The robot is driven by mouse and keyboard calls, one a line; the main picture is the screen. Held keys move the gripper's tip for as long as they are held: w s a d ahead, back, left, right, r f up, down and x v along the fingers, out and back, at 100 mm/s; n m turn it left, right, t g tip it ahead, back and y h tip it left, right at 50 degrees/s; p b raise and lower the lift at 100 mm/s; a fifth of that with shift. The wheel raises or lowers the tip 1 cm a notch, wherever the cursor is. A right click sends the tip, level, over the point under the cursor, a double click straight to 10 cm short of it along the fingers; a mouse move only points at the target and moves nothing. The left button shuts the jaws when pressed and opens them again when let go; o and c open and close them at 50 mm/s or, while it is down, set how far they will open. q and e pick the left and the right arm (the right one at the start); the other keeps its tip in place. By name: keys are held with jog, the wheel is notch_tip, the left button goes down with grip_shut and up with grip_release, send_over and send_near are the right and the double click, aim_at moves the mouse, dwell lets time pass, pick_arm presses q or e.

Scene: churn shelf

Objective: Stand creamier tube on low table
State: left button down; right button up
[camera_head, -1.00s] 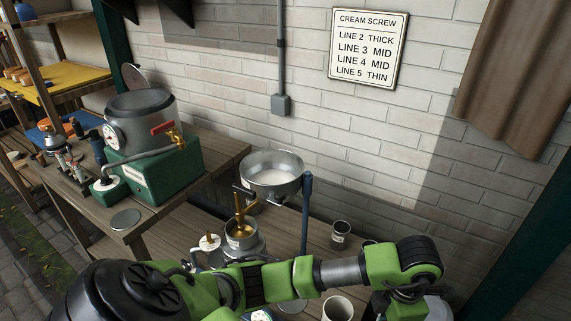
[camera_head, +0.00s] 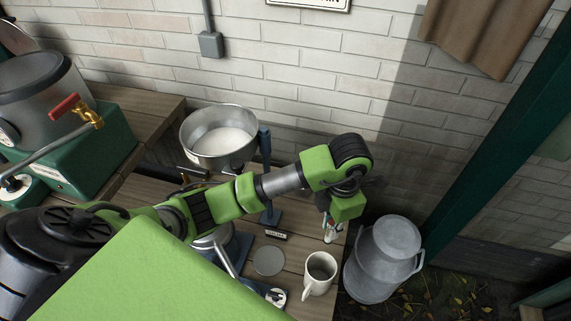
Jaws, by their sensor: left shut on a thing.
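My left arm reaches in from the left across the low table (camera_head: 300,250). My left gripper (camera_head: 331,224) points down at the table's right end. It is shut on a small pale thing (camera_head: 330,236) with a bit of red near it, mostly hidden by the gripper. I cannot tell for sure that this is the creamier tube, nor whether it touches the table. A round grey disc (camera_head: 268,261) lies on the table with a small dark label plate (camera_head: 277,236) behind it. My right gripper is not in view.
A white mug (camera_head: 319,274) stands near the table's front, close to the gripper. A metal milk can (camera_head: 383,258) stands just right of the table. A metal bowl of white liquid (camera_head: 219,138) and a blue post (camera_head: 265,160) stand behind my arm. A brick wall (camera_head: 330,90) closes the back.

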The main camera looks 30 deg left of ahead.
pick_arm(q)
jog(key=shift+s+d+f, duration=0.1)
jog(key=shift+d+f, duration=0.05)
jog(key=shift+f, duration=0.05)
notch_tip(320, 180, down, 5)
jog(key=shift+f+p, duration=0.15)
jog(key=shift+p, duration=0.15)
notch_tip(320, 180, down, 4)
jog(key=shift+r, duration=0.15)
jog(key=shift+f, duration=0.45)
jog(key=c, duration=2)
grip_release()
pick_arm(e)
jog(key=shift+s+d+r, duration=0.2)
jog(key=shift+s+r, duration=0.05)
pick_arm(q)
jog(key=shift+r, duration=0.15)
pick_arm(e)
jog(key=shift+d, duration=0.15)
